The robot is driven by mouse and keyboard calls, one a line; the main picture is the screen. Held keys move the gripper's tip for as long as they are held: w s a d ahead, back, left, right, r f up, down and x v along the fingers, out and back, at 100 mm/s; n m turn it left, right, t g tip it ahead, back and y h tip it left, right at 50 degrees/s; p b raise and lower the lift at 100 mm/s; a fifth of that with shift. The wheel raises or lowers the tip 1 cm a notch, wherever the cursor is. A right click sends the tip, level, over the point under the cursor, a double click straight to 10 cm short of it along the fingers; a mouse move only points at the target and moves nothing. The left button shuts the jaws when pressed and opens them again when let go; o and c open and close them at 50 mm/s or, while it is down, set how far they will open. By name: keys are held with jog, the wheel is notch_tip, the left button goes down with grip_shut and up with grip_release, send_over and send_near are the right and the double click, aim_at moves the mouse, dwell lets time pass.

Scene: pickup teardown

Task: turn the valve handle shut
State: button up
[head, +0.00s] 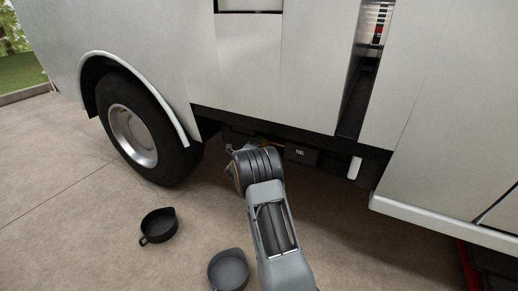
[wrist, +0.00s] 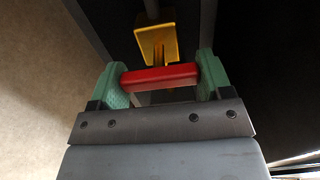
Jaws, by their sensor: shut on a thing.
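In the wrist view, the valve handle (wrist: 160,77) is a red bar lying crosswise between the two green fingers of my gripper (wrist: 160,80). The fingers are shut on its two ends. A yellow fitting (wrist: 157,42) sits just beyond the red bar, under a grey pipe or rod. In the head view, my arm reaches under the side of the truck, and my gripper and the handle are hidden behind my wrist.
The truck's white side panel (head: 250,75) rises above my arm. A rear or front wheel (head: 140,135) stands at the left. A dark box with a small label (head: 300,153) hangs under the body. Two black pans, one nearer (head: 228,270) and one farther (head: 158,226), lie on the concrete floor.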

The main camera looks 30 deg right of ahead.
dwell(0.3)
jog(key=o, duration=0.9)
jog(key=p+v, duration=0.4)
jog(key=v, duration=0.9)
jog(key=shift+s+a, duration=0.2)
jog(key=shift+a, duration=0.15)
